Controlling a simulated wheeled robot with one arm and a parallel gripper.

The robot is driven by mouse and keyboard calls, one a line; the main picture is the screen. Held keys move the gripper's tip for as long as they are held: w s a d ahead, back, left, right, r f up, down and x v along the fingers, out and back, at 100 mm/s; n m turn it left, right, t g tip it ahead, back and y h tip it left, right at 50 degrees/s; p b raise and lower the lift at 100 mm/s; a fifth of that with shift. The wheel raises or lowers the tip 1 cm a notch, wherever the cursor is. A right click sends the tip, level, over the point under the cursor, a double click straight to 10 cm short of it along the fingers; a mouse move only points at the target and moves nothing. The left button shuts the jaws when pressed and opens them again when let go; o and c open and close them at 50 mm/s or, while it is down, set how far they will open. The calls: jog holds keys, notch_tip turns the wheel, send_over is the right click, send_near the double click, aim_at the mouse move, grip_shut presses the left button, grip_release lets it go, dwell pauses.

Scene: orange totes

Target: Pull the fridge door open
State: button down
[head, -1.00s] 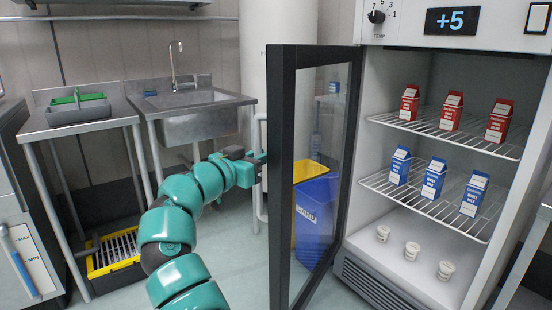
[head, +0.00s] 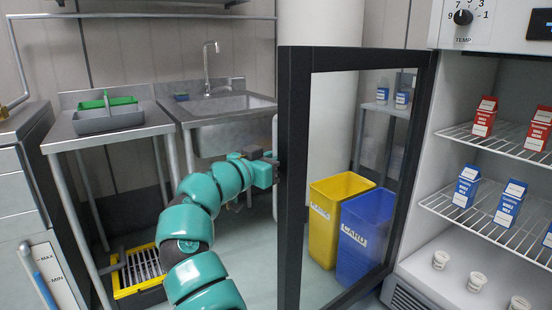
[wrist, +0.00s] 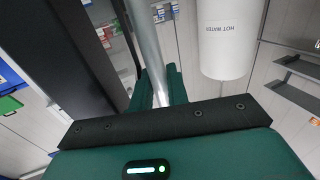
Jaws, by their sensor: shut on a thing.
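The fridge door (head: 295,200), a dark frame around a glass pane, stands swung wide open, hinged at its right side on the white fridge (head: 455,90). My gripper (head: 272,163) is at the door's outer left edge, on its front side. In the wrist view the silver bar handle (wrist: 145,45) runs down into my gripper (wrist: 158,88), which is shut on it. The dark door edge (wrist: 75,50) shows to the left of the handle.
Inside the fridge are red cartons (head: 484,118), blue cartons (head: 466,187) and white cups (head: 440,260). Yellow (head: 335,200) and blue bins (head: 365,240) show through the glass. A sink (head: 225,125) and a yellow-framed floor grate (head: 145,270) are to the left.

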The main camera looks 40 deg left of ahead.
jog(key=shift+r, duration=0.35)
jog(key=c, duration=1.7)
grip_release()
jog(key=s+p, duration=0.1)
jog(key=s, duration=0.5)
jog(key=s+p, duration=0.1)
jog(key=s, duration=0.4)
jog(key=s+p, duration=0.1)
jog(key=s, duration=0.5)
jog(key=shift+s+a+f+p, duration=0.1)
jog(key=shift+s+a+p, duration=0.2)
jog(key=shift+a+p, duration=0.1)
